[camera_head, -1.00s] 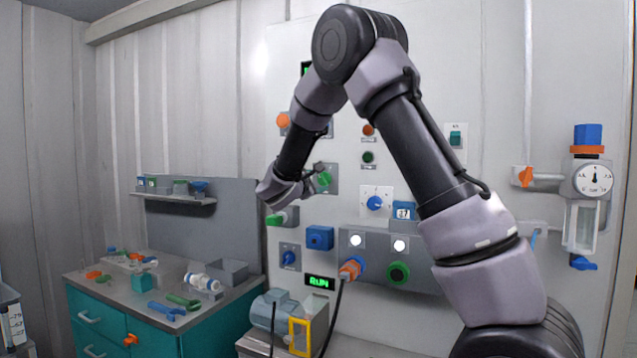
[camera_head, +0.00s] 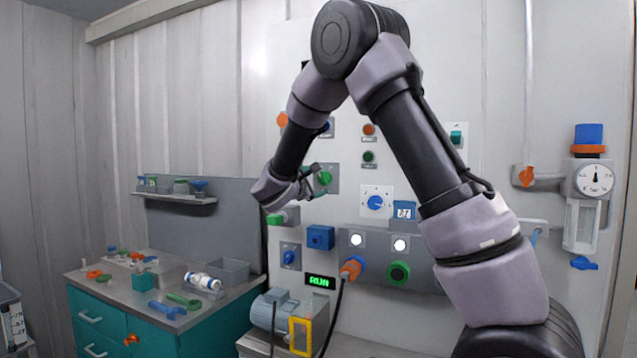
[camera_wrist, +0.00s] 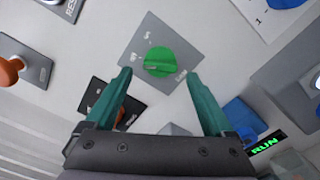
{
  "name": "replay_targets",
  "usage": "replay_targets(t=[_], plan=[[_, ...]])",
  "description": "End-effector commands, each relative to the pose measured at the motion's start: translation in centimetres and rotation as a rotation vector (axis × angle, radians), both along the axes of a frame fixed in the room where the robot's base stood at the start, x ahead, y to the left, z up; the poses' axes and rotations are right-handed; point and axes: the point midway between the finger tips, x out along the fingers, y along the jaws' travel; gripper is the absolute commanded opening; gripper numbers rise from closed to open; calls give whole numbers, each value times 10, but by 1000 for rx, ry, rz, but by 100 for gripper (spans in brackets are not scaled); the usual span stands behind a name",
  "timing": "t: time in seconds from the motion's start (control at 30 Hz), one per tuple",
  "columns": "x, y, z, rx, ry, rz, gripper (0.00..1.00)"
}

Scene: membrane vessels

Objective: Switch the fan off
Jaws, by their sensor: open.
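A green rotary knob (camera_wrist: 160,63) on a grey square plate (camera_wrist: 181,44) is on the wall panel, ahead of my gripper. The knob also shows in the camera_head view (camera_head: 325,178), just right of my gripper. My gripper (camera_wrist: 158,74) is open and empty, its two teal fingers spread to either side of the knob in the wrist view. I cannot tell whether the fingertips touch the plate. No fan is clearly visible. A small display (camera_wrist: 267,143) shows green "RUN".
A teal cabinet (camera_head: 150,335) with loose parts stands left. A motor-like unit (camera_head: 270,310) stands below.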

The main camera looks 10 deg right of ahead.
Motion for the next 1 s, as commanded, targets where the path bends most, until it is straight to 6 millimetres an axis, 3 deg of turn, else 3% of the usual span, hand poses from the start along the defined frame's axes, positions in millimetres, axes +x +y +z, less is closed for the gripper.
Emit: replay_targets(t=[0.3,0.5,0.87,0.97,1.0], plan=[[-52,39,0,1,1,4,88],[-69,50,-1,-1,2,1,88],[-71,50,0,1,2,-2,88],[-75,36,1,35,13,-32,88],[-79,24,1,66,23,-61,88]])
